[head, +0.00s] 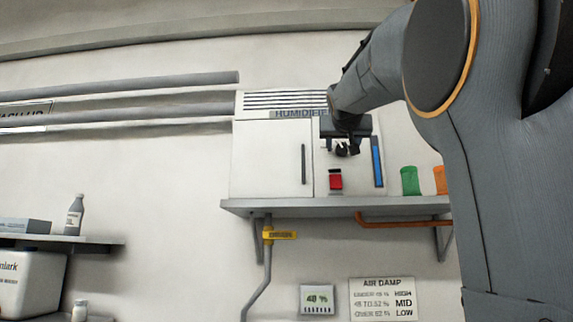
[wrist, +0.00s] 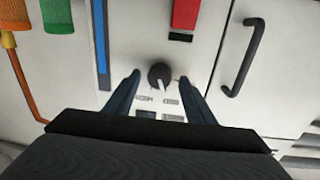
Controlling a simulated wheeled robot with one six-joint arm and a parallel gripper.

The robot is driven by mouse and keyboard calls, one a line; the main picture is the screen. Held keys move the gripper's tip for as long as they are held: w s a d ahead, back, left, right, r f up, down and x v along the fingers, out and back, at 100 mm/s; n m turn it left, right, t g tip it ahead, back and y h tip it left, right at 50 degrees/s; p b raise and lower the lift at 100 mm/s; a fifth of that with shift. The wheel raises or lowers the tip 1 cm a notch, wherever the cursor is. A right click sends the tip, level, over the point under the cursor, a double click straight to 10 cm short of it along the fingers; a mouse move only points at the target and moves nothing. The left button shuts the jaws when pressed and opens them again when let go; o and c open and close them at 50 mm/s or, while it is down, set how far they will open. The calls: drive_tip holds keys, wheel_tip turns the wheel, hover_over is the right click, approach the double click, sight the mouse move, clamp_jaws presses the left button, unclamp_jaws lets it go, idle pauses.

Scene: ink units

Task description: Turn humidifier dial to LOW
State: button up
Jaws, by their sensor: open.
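The humidifier (head: 270,160) is a white cabinet on a wall shelf, with a sign on top. Its dial (wrist: 160,75) is a round dark knob with a pale pointer, which points down in the wrist view toward small blurred labels. My gripper (wrist: 160,78) is open, with one finger on each side of the dial and a visible gap on both sides. In the head view my gripper (head: 345,150) is in front of the panel and hides most of the dial. I cannot read which label the pointer marks.
A red switch (head: 335,180), a blue strip (head: 377,161) and a door handle (head: 303,164) are near the dial. Green (head: 409,181) and orange (head: 440,180) cups stand right on the shelf (head: 290,207). A small display (head: 317,299) and an AIR DAMP chart (head: 382,299) hang below.

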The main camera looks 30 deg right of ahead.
drive_tip(key=shift+w+d, duration=0.15)
drive_tip(key=shift+c, duration=0.4)
drive_tip(key=c, duration=1)
drive_tip(key=shift+n, duration=0.3)
drive_tip(key=n, duration=0.4)
drive_tip(key=shift+n, duration=0.3)
drive_tip(key=n+p, duration=0.1)
drive_tip(key=n, duration=0.4)
drive_tip(key=shift+t+p, duration=0.4)
drive_tip(key=shift+f, duration=0.1)
